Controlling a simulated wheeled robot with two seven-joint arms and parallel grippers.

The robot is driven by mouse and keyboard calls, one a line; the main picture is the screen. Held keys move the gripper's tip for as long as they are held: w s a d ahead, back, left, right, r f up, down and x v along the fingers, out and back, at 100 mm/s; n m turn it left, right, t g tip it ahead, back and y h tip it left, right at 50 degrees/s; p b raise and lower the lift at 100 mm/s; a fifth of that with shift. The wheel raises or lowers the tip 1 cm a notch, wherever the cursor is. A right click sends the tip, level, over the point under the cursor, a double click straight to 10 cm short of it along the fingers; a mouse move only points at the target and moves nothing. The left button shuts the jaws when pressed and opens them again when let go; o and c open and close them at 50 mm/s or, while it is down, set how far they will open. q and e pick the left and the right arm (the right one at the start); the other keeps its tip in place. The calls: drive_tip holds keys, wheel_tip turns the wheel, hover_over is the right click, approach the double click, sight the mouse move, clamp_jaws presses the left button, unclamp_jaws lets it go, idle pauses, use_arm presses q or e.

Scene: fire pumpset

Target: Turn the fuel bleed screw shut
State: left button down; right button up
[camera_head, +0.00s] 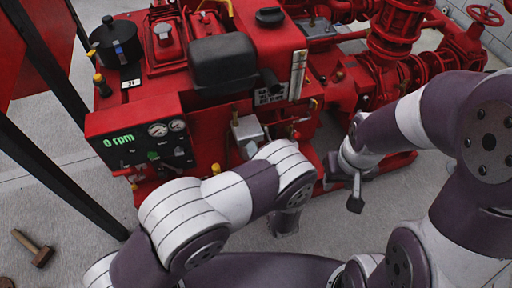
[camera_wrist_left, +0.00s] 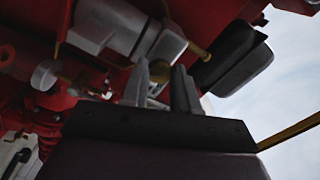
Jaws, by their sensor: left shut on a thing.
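My left gripper (camera_wrist_left: 160,80) shows from close up in the left wrist view. Its two grey fingers are close together on a small brownish piece (camera_wrist_left: 160,69) between their tips, which looks like the fuel bleed screw; the fingers cover most of it. In the head view my left forearm and wrist hide the left fingers and this piece. My right gripper (camera_head: 355,196) hangs in front of the red pump's lower side, apart from it; its fingers are too small to tell open from shut.
The red pumpset has a control panel (camera_head: 146,141) reading 0 rpm, a black pot-like part (camera_head: 116,44) and a dark muffler-like box (camera_head: 223,61). A hammer (camera_head: 36,249) lies on the grey floor.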

use_arm(q)
drive_tip(key=shift+m+p, duration=1.45)
drive_tip(key=shift+m, duration=1.75)
drive_tip(key=c, duration=1.1)
unclamp_jaws()
